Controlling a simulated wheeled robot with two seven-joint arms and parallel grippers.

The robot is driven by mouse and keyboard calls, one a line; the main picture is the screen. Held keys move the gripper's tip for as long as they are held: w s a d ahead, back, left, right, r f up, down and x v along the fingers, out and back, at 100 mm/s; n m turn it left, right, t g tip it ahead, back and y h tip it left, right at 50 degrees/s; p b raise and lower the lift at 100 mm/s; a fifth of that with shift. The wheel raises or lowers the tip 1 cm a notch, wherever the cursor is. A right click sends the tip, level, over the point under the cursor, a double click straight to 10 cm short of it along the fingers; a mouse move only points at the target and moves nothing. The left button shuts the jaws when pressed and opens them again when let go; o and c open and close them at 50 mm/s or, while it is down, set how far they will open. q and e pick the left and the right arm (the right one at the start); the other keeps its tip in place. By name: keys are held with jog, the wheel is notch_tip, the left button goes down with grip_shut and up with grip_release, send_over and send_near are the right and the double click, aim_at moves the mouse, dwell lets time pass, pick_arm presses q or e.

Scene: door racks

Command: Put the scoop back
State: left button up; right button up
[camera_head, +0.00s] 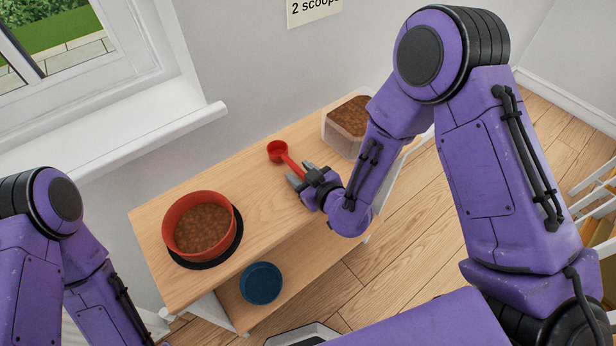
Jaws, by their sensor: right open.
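A red scoop (279,151) lies on the wooden table, its cup toward the wall and its handle running toward my right gripper. My right gripper (297,174) is open, with its fingers at the handle's near end. I cannot tell whether the fingers touch the handle. A clear container (345,143) of brown kibble stands at the table's right end, partly behind my right forearm. A red bowl (168,225) of brown kibble stands on a dark round mat (238,241) at the left. My left arm shows at the lower left, but its gripper is out of view.
The wooden tabletop (258,196) is clear between the bowl and the scoop. A blue round dish (261,283) sits on the lower shelf. A sign reading "2 scoops" (314,8) hangs on the wall behind. A window sill (120,135) juts out at the left.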

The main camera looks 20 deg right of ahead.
jog(key=b+v, duration=0.1)
jog(key=v, duration=0.4)
jog(key=shift+s, duration=0.15)
jog(key=p+v, duration=0.6)
jog(key=shift+s+d+r, duration=0.15)
jog(key=shift+s+r, duration=0.1)
jog(key=shift+s, duration=0.05)
jog(key=s+d+f+m+g+h, duration=0.7)
jog(key=s+d+f+m+g, duration=0.3)
jog(key=s+d+f+m, duration=0.2)
jog(key=s+d+f, duration=0.2)
jog(key=s+f, duration=0.2)
jog(key=s, duration=0.1)
jog(key=shift+s, duration=0.35)
jog(key=shift+w, duration=0.1)
